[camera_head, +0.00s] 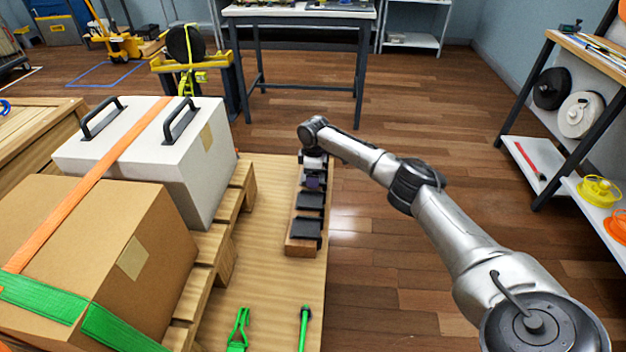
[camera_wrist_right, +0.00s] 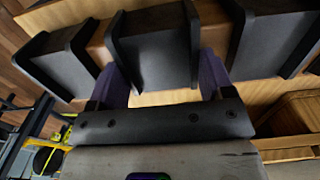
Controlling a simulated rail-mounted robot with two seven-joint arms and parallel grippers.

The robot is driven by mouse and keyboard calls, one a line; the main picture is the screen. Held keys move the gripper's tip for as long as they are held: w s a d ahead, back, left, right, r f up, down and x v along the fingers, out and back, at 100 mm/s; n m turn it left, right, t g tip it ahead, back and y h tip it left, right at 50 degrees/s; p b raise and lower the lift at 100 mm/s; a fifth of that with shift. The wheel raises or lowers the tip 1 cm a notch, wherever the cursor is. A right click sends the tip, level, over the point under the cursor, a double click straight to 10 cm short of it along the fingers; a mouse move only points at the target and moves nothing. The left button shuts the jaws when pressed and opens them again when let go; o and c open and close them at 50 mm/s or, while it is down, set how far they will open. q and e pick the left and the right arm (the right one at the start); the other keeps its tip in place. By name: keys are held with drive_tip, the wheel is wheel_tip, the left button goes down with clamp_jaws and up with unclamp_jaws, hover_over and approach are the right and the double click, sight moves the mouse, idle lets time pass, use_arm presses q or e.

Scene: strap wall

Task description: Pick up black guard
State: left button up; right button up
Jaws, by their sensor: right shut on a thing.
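Several black guards stand in a row on a narrow wooden rail (camera_head: 300,251) at the right edge of the wooden table. Two uncovered ones, the nearest guard (camera_head: 305,228) and the one behind it (camera_head: 311,201), show in the head view. My right gripper (camera_head: 315,181) is over the farther part of the rail. In the right wrist view its purple fingers (camera_wrist_right: 163,80) are shut on the sides of the middle black guard (camera_wrist_right: 153,50), which appears to sit on the rail. Other guards stand to its left (camera_wrist_right: 58,62) and right (camera_wrist_right: 272,38). My left gripper is out of view.
A pallet left of the rail carries a cardboard box (camera_head: 100,240) and a white case (camera_head: 190,150) under an orange strap. A green hook (camera_head: 239,330) and a green-ended rod (camera_head: 304,328) lie on the table's near part. Shelves (camera_head: 550,165) stand at right.

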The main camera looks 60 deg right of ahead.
drive_tip(key=shift+c, duration=1)
drive_tip(key=shift+r, duration=0.15)
drive_tip(key=shift+s+d+r+p, duration=0.25)
drive_tip(key=shift+s+r+p, duration=0.2)
drive_tip(key=shift+p, duration=0.2)
drive_tip(key=s+d+r+p, duration=0.6)
drive_tip(key=s+r+p, duration=0.1)
drive_tip(key=s, duration=0.4)
drive_tip(key=shift+s, duration=0.25)
